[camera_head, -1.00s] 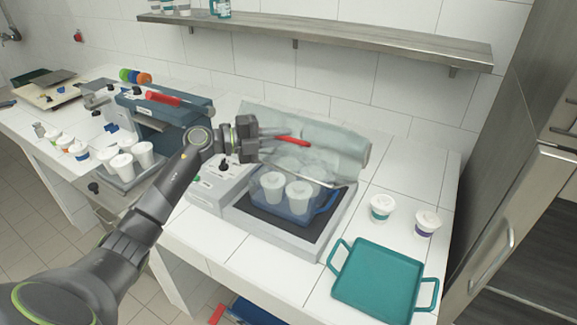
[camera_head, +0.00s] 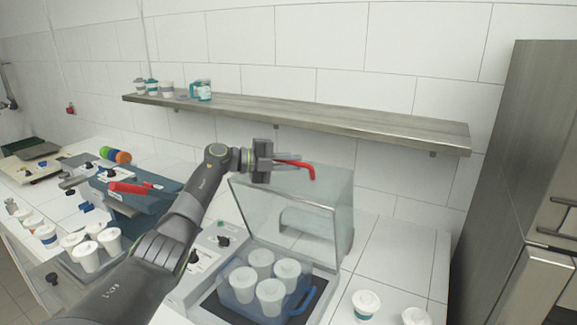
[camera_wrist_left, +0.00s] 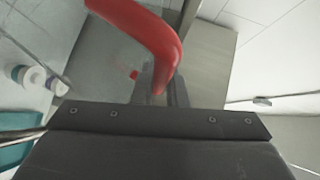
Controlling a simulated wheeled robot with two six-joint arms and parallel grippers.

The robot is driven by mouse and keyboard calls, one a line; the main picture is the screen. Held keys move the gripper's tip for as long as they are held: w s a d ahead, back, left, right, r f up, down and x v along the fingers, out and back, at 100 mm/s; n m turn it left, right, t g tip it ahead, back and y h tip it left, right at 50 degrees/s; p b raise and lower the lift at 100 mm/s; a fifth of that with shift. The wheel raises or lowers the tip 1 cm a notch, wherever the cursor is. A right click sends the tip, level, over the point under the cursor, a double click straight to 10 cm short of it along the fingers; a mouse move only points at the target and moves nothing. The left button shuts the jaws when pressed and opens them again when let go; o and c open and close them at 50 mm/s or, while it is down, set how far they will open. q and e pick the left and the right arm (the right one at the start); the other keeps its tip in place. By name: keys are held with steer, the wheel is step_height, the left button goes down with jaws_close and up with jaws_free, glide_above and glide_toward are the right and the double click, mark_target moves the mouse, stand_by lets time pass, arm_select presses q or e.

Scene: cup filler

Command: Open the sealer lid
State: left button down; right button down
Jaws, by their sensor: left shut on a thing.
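The sealer (camera_head: 208,285) stands on the white counter with its clear lid (camera_head: 318,208) raised and tilted up. The lid's red handle (camera_head: 300,165) is at its upper edge. My left gripper (camera_head: 278,162) is shut on the red handle, and the handle also shows between the fingers in the left wrist view (camera_wrist_left: 160,45). Inside the sealer, a blue tray (camera_head: 306,302) holds several white cups (camera_head: 261,263). My right gripper is not in view.
A wall shelf (camera_head: 300,112) runs behind and above the lid, with several cups and jars at its left end. A second machine with a red handle (camera_head: 130,188) stands left of the sealer. Lidded cups (camera_head: 366,303) stand at the right on the counter.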

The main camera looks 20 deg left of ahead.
arm_select(q)
steer(key=shift+w, duration=0.3)
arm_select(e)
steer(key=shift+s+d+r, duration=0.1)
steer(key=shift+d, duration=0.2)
